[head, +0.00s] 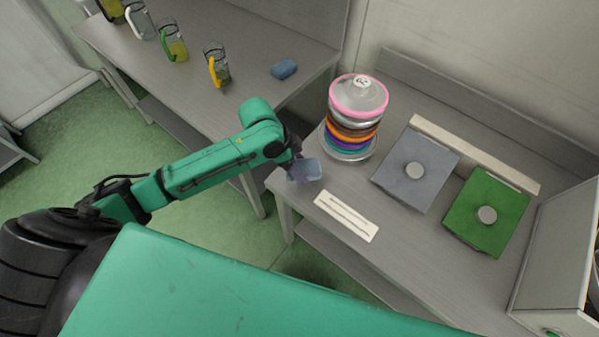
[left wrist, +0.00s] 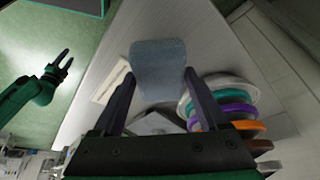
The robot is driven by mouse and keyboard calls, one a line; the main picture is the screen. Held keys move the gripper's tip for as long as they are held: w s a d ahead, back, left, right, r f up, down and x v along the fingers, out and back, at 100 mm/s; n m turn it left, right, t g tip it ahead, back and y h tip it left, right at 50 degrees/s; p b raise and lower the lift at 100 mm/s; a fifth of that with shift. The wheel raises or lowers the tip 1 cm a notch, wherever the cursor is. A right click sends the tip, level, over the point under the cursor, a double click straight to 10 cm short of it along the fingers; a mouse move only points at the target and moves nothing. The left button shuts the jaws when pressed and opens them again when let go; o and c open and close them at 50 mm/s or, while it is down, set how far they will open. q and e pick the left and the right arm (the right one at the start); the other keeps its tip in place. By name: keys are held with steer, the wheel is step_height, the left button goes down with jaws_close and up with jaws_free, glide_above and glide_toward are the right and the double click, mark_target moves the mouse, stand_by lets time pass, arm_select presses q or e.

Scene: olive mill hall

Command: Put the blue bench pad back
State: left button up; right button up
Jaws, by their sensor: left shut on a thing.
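The blue bench pad (head: 304,170), a small blue-grey block, is at the end of my left arm, by the left corner of the right-hand bench. My left gripper (head: 297,160) is shut on it. In the left wrist view the pad (left wrist: 158,65) sits between the two fingertips (left wrist: 158,76) and looks fabric-textured. I cannot tell whether it touches the bench (head: 300,195). My right gripper (left wrist: 66,62) shows at the left of the left wrist view, empty with its fingers apart, over the green floor.
A stack of coloured rings (head: 352,130) stands just right of the pad. A white slotted plate (head: 346,216) lies in front. Grey (head: 430,180) and green (head: 470,225) squares with round knobs lie further right. The rear bench holds several jugs (head: 216,66) and a blue block (head: 284,69).

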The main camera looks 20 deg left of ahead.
arm_select(q)
step_height(320, 180, down, 5)
steer(key=shift+w+r, duration=0.1)
steer(key=shift+w, duration=0.05)
steer(key=shift+f, duration=0.25)
arm_select(e)
steer(key=shift+s+d+r, duration=0.15)
steer(key=shift+s+d, duration=0.05)
steer(key=shift+s, duration=0.15)
arm_select(q)
steer(key=o, duration=1.1)
arm_select(e)
steer(key=shift+w+d, duration=0.1)
arm_select(q)
steer(key=v, duration=1.2)
arm_select(e)
steer(key=shift+f, duration=0.25)
